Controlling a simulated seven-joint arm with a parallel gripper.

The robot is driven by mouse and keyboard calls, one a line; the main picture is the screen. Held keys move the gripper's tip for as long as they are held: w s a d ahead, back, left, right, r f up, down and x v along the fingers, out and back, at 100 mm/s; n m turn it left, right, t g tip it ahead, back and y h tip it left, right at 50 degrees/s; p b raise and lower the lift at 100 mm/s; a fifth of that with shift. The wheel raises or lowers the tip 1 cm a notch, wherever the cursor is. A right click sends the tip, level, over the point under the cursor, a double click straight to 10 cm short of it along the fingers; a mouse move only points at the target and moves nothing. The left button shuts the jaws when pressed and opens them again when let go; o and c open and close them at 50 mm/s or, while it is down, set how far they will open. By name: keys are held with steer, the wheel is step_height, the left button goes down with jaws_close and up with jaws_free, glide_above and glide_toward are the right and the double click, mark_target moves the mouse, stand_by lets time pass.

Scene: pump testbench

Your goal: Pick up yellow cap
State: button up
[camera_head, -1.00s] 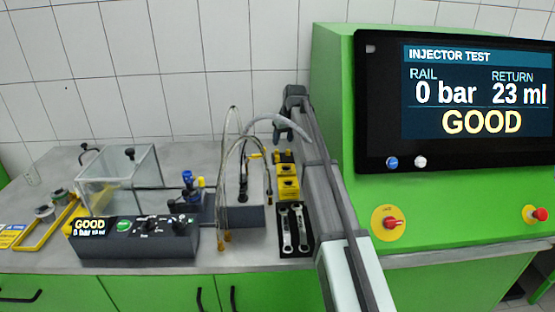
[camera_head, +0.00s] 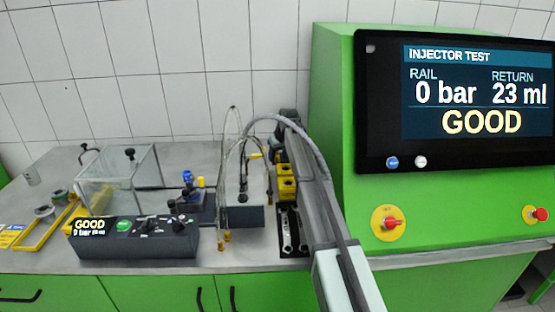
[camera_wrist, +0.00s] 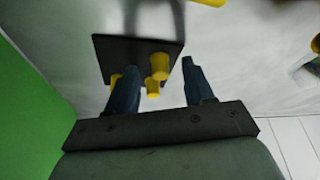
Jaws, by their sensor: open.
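In the wrist view, a yellow cap (camera_wrist: 160,66) stands on a small black plate (camera_wrist: 108,48), between my gripper's (camera_wrist: 159,68) two dark fingers. The fingers are apart, with a gap on each side of the cap, and nothing is held. A second yellow cap (camera_wrist: 152,89) shows just below it, and a third yellow piece (camera_wrist: 115,78) is partly hidden by the left finger. In the head view, my gripper is mostly hidden by my own arm, at the back of the bench near the yellow blocks (camera_head: 286,188).
The green test cabinet (camera_head: 335,110) stands close to the right of my arm. Hoses (camera_head: 222,180) hang over a grey block (camera_head: 243,215) to the left. Wrenches (camera_head: 287,230) lie in front of the yellow blocks. A clear box (camera_head: 105,185) and a control box (camera_head: 135,248) stand farther left.

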jaws_close()
stand_by(0.5)
